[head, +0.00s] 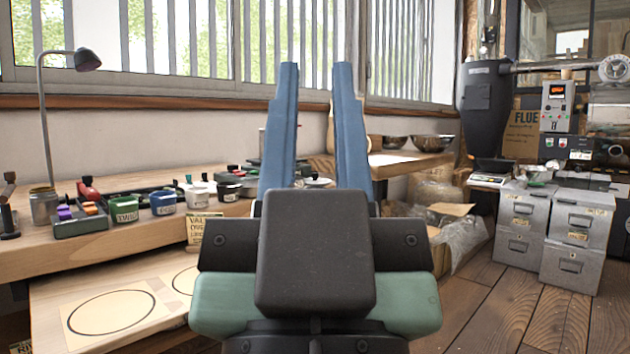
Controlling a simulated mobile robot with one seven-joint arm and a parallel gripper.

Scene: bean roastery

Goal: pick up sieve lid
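My gripper (315,68) is in the middle of the head view with its two blue fingers pointing up and away. The fingers stand apart with nothing between them, so it is open and empty. A small pale disc with a dark knob (319,182) shows low between the fingers, on the bench behind them. It may be the sieve lid, but it is partly hidden by my gripper and I cannot tell for sure. No other clear sieve lid shows.
Metal bowls (432,143) stand farther back. Grey drawer boxes (578,232) stand at right. Wooden floor (500,320) is open at front right.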

